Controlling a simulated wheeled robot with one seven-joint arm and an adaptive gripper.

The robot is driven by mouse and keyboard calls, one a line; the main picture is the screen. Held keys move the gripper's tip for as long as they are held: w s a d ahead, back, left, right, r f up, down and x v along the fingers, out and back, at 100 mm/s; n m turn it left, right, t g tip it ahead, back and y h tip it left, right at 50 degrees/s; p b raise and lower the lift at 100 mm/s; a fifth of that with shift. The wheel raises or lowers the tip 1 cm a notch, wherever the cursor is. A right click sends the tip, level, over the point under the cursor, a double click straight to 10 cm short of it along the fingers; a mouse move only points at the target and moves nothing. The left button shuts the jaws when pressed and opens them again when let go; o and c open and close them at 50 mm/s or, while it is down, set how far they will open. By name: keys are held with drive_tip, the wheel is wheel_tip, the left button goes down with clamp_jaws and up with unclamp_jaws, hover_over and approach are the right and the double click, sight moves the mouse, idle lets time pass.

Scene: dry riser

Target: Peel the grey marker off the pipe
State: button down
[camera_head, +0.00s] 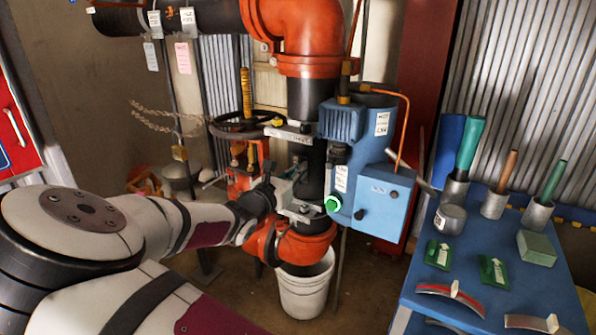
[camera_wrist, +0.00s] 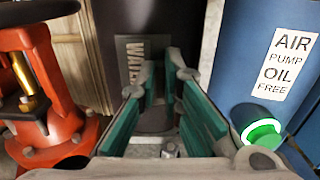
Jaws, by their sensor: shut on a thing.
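The grey marker (camera_wrist: 131,48), with dark letters of which "WATE" shows, lies flat against the dark pipe (camera_wrist: 183,38) in the wrist view. My gripper (camera_wrist: 160,72) has its teal-padded fingers at the marker's right side and is shut on it; the left finger covers part of the lettering. The exact contact at the fingertips is hard to see. In the head view my gripper (camera_head: 288,187) reaches the black vertical pipe (camera_head: 312,172) from the left, between its clamps. I cannot make out the marker in that view.
A blue pump unit (camera_head: 382,200) with a lit green button (camera_head: 333,204) stands close right of the pipe. A red valve with a handwheel (camera_head: 240,127) is at left. A white bucket (camera_head: 306,290) stands below. A blue table (camera_head: 545,290) with tools is at right.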

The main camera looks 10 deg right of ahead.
drive_tip(key=shift+s+a, duration=0.25)
drive_tip(key=shift+a, duration=0.05)
drive_tip(key=p+v, duration=0.5)
drive_tip(key=v, duration=0.2)
drive_tip(key=shift+s+a, duration=0.3)
idle(0.4)
